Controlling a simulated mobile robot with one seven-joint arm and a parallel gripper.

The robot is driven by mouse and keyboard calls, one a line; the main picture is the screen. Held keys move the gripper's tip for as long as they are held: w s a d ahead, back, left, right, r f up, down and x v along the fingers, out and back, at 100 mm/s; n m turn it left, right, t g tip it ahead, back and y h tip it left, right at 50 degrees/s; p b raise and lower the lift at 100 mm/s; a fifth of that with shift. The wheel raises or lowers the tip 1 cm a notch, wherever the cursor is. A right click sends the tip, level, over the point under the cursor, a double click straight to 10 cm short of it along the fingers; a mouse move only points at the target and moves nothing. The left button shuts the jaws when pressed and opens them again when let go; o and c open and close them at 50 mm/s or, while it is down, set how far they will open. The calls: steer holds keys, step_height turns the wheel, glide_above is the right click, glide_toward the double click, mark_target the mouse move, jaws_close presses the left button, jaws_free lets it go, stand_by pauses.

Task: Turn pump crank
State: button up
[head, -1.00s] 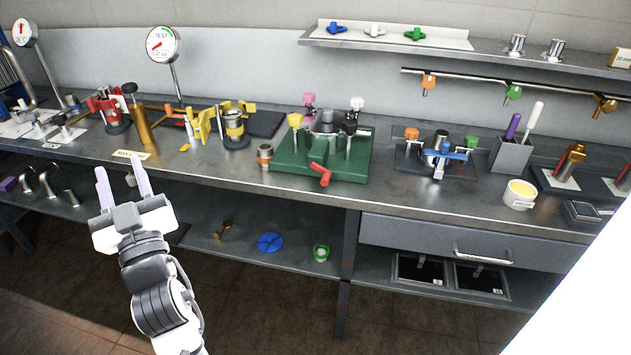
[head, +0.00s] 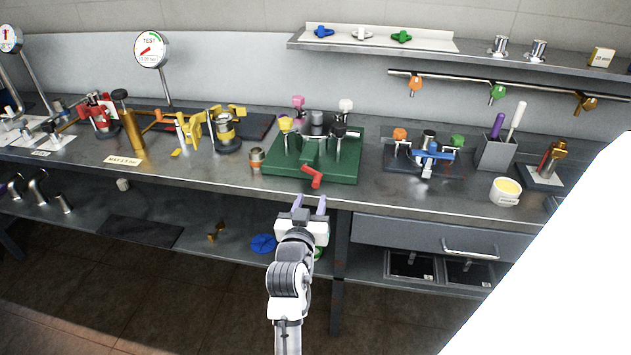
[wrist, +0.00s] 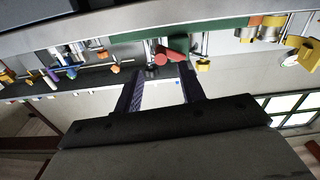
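A red crank handle (head: 312,177) sticks out at the front of a green-based pump unit (head: 340,170) on the metal bench. The unit carries pink, white, yellow and black knobs on posts. My gripper (head: 309,204) is open and empty, just in front of the bench edge, below the red handle in the head view and apart from it. In the wrist view, the scene appears upside down; the two fingers (wrist: 160,78) are spread, and the red handle (wrist: 172,52) shows beyond them, roughly between the tips.
A small copper-coloured cup (head: 256,160) stands left of the green base. A blue-handled fixture (head: 430,157) stands to its right. The bench's front edge (head: 345,201) runs between my gripper and the unit. A drawer handle (head: 470,248) sticks out at lower right.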

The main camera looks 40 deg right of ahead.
mark_target(315, 188)
steer(key=p+x, duration=0.1)
steer(key=x, duration=0.5)
steer(key=shift+w+d, duration=0.25)
steer(key=shift+d, duration=0.05)
jaws_close()
steer(key=shift+r+p, duration=0.15)
steer(key=shift+p, duration=0.15)
